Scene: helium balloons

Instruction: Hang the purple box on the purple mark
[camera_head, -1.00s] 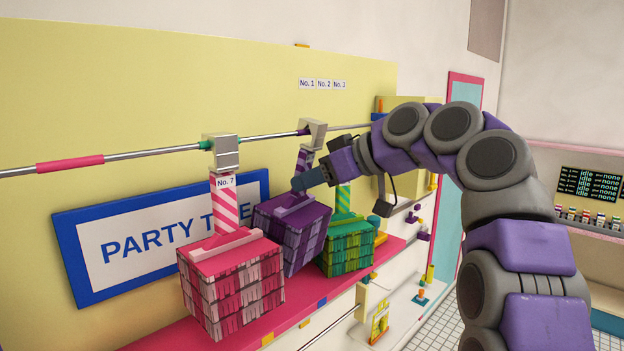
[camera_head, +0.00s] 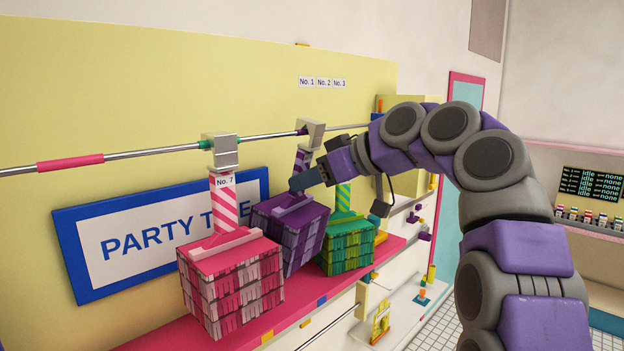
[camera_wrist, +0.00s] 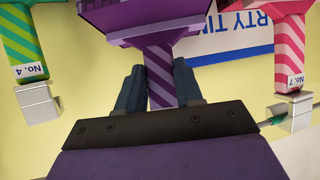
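The purple box (camera_head: 291,232) with a fringed side hangs between the other two boxes, a little tilted. Its striped purple strap (camera_head: 303,160) rises to a grey hook (camera_head: 312,132) on the rail. A purple mark (camera_head: 302,132) shows on the rail right beside that hook. My gripper (camera_head: 298,182) is at the strap, just above the box top. In the wrist view, which is upside down, my gripper (camera_wrist: 160,75) has one finger on each side of the striped strap (camera_wrist: 159,73), both against its edges. It looks shut on the strap. The fingertip contact is partly hidden.
A pink box (camera_head: 231,285) hangs close on the left, its hook at a green mark (camera_head: 205,145). A green box (camera_head: 346,247) hangs close on the right. A pink mark (camera_head: 70,163) lies farther left on the rail. A pink shelf (camera_head: 306,311) is below.

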